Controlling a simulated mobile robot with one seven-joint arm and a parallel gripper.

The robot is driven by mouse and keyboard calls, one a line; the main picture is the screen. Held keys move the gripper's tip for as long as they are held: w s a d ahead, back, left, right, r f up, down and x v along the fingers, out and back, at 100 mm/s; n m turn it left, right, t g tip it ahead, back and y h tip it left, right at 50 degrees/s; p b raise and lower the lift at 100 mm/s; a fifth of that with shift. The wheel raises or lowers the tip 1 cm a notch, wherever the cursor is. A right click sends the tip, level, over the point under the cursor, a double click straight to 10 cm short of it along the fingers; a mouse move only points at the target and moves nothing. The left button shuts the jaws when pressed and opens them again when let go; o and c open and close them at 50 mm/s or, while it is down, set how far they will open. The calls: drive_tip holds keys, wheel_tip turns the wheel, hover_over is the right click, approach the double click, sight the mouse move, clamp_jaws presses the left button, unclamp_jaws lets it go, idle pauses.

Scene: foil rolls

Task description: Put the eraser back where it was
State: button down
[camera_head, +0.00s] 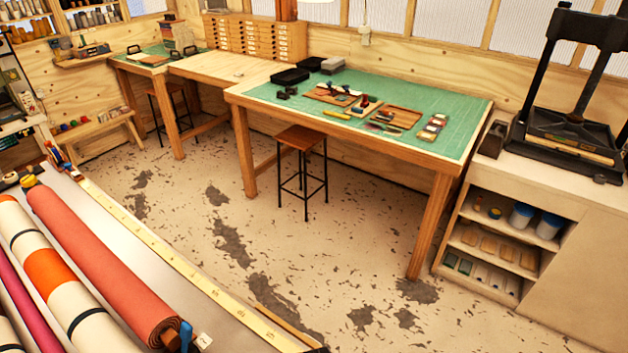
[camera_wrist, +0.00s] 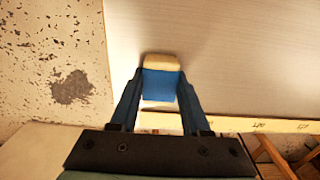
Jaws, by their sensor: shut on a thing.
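In the wrist view the eraser (camera_wrist: 162,64) has a cream end and a blue sleeve. My gripper (camera_wrist: 160,92) is shut on it, one finger on each side of the blue sleeve. The cream end points away from my wrist. Behind it is a plain pale grey surface (camera_wrist: 235,60); I cannot tell whether the eraser touches it or hangs above it. The eraser and my gripper cannot be made out in the head view.
In the head view, several rolls, including a coral roll (camera_head: 105,260), lie on a grey table (camera_head: 125,240) edged by a yellow ruler (camera_head: 175,257). A green-matted workbench (camera_head: 455,112) with tools, a stool (camera_head: 300,140) and a black press (camera_head: 570,130) stand beyond open floor.

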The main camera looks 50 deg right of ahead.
drive_tip(key=shift+c, duration=1.8)
unclamp_jaws()
wheel_tip(320, 180, up, 12)
drive_tip(key=shift+r+b, duration=0.15)
drive_tip(key=shift+b, duration=0.25)
